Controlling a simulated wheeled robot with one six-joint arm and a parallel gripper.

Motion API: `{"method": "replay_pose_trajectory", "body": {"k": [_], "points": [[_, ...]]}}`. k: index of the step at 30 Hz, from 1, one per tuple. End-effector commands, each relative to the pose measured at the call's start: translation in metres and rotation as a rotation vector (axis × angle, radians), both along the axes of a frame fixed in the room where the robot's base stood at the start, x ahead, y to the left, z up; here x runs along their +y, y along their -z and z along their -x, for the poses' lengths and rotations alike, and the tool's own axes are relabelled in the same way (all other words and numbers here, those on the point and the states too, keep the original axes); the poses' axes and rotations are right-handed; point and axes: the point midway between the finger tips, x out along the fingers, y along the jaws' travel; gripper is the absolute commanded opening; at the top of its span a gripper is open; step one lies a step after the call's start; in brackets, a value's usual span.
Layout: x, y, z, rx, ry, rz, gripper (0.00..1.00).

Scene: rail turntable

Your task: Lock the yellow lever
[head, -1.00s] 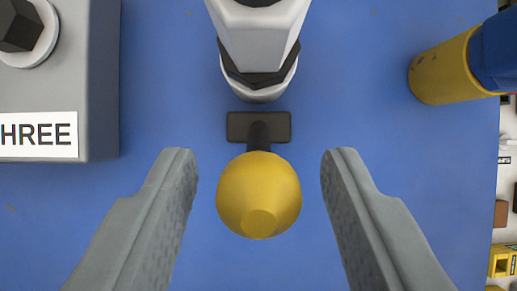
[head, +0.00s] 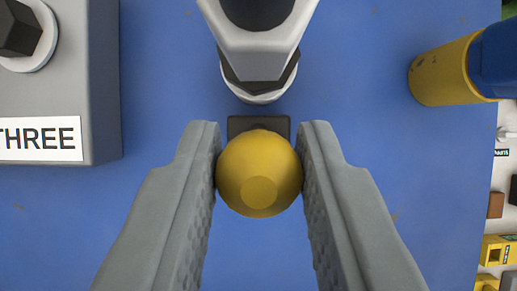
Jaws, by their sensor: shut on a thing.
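The yellow lever's rounded knob (head: 259,174) is in the middle of the head view, in front of a dark rectangular base plate (head: 240,124) on a blue surface. My gripper (head: 260,165) is shut on the knob, with one grey finger touching each side. The lever's stem is hidden behind the knob.
A grey and white fitting with a black centre (head: 257,52) stands just above the knob. A grey box (head: 100,90) labelled THREE is at the left. A yellow and blue cylinder (head: 440,72) is at the upper right. The blue surface (head: 420,180) is clear at right.

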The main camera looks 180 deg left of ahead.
Motion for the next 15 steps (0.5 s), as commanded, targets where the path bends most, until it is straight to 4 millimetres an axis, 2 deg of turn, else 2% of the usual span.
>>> {"method": "replay_pose_trajectory", "body": {"k": [15], "points": [[0.0000,-0.0007,-0.0055,-0.001,0.000,0.000,0.13]]}}
